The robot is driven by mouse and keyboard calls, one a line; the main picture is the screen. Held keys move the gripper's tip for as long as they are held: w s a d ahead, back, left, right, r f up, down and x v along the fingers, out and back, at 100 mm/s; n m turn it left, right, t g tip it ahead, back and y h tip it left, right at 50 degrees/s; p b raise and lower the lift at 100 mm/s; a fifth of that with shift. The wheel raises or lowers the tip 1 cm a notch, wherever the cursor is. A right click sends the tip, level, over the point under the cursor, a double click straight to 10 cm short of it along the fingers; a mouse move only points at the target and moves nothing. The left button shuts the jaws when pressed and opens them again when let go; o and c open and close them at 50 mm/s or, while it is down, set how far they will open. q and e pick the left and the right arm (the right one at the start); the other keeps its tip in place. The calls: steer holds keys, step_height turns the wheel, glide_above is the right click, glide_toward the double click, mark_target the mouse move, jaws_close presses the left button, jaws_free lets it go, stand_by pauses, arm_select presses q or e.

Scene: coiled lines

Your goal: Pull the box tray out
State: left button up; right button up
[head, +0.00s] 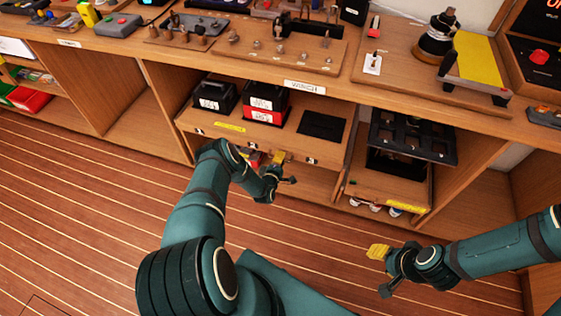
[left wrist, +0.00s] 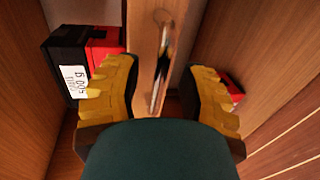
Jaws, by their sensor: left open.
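The box tray (head: 272,141) is a wooden shelf tray under the counter, with a yellow label on its front edge. It carries a black box (head: 213,96), a black and red box (head: 264,103) and a flat dark square (head: 322,126). My left gripper (head: 266,158) is at the tray's front, just below its edge. In the left wrist view, its yellow fingers (left wrist: 163,90) are open on either side of a wooden front with a metal handle (left wrist: 160,62); I cannot tell whether they touch it. My right gripper (head: 381,270) hangs above the floor, right of the tray; its opening is unclear.
The counter (head: 180,52) above holds tools and devices. A second tray (head: 385,192) with a black rack stands to the right, with small cups beneath. Red and green bins (head: 27,98) are at the far left. The striped floor in front is clear.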

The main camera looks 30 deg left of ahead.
arm_select(q)
steer(key=shift+w+a, duration=0.1)
steer(key=shift+w, duration=0.15)
arm_select(e)
steer(key=shift+f, duration=0.1)
arm_select(q)
jaws_close()
